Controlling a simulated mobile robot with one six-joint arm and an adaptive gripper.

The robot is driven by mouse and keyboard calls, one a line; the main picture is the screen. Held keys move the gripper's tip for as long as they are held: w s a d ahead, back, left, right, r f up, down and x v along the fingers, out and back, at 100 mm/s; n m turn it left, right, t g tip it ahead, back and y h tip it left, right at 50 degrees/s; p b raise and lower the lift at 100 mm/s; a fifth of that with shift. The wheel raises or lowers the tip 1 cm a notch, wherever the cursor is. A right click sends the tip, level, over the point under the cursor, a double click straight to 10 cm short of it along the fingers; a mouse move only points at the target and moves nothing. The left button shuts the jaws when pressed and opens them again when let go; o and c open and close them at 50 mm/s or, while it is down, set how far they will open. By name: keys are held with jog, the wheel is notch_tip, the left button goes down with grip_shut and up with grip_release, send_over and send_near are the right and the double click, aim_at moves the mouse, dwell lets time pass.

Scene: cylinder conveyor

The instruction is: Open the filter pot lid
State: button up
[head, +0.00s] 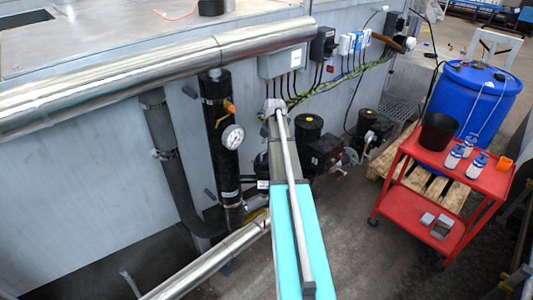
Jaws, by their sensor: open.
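A black round-topped pot (308,122) stands low by the grey wall, right of my arm. Its round top looks closed. A smaller black round-topped unit (368,116) stands farther right. I cannot tell for sure which is the filter pot; no separate lid lies in view. My turquoise and grey arm reaches up the middle of the view and covers part of the equipment behind it. Its grey end joint shows in front of the wall, left of the larger pot. I cannot make out my gripper's fingers.
A vertical black pipe with a gauge (233,137) stands left of my arm. A shiny horizontal pipe (150,65) crosses above. A red cart (490,180) with bottles and a black bucket stands right, before a blue barrel (480,95). Floor is clear between arm and cart.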

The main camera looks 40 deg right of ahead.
aim_at(266, 151)
jog(key=shift+w+f+b, duration=0.15)
jog(key=shift+f+b, duration=0.5)
jog(key=shift+f, duration=0.15)
jog(key=shift+w+f+b, duration=0.15)
jog(key=shift+f+b, duration=0.5)
jog(key=shift+f, duration=0.15)
jog(key=shift+c, duration=0.2)
grip_shut()
